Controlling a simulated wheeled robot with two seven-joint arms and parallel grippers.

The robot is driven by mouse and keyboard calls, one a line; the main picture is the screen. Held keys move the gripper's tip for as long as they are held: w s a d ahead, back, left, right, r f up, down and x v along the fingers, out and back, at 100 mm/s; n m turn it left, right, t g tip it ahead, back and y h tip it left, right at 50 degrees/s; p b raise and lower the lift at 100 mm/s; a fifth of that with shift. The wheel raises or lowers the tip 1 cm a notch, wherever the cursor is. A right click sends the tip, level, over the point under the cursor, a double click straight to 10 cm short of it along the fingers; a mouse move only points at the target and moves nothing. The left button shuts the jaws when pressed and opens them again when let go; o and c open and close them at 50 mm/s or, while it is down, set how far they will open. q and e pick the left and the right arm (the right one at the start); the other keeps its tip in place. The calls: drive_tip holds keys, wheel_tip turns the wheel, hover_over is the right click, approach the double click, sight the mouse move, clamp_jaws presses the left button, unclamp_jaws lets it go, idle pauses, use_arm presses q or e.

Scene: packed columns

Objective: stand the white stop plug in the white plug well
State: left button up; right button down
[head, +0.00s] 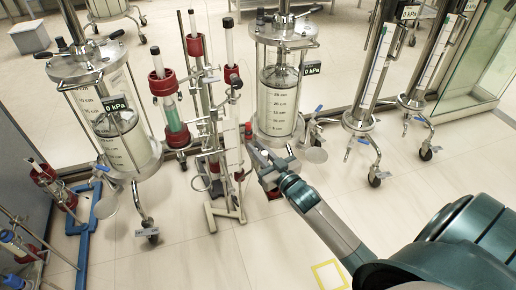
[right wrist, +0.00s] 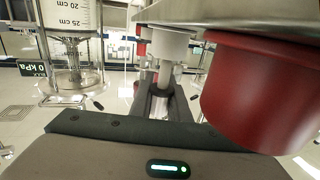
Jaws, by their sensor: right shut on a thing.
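My right gripper (head: 256,152) reaches in from the lower right to the middle rack with its red-collared glass columns. In the right wrist view its fingers (right wrist: 161,105) are shut on the stem of a white, round-headed piece, which looks like the white stop plug (right wrist: 166,44). The plug's head is up, just under a pale metal part at the top edge. In the head view the plug is too small and covered to make out. I cannot pick out the white plug well in either view. My left gripper is not in view.
A big red collar (right wrist: 255,95) is very close at the right of the wrist view. The middle rack (head: 226,150) stands between two glass vessels on wheeled frames (head: 118,125), (head: 280,95). Slim columns (head: 365,80) stand at right. The front floor is clear around a yellow square (head: 330,275).

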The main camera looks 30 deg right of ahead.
drive_tip(key=shift+f+b, duration=0.65)
drive_tip(key=shift+f, duration=0.65)
idle(0.5)
drive_tip(key=c, duration=1.6)
unclamp_jaws()
drive_tip(key=shift+s+f, duration=0.15)
drive_tip(key=shift+s, duration=0.2)
drive_tip(key=s, duration=1.6)
drive_tip(key=shift+s+d+r+p, duration=0.25)
drive_tip(key=shift+s+r+p, duration=0.05)
drive_tip(key=shift+s+p, duration=0.1)
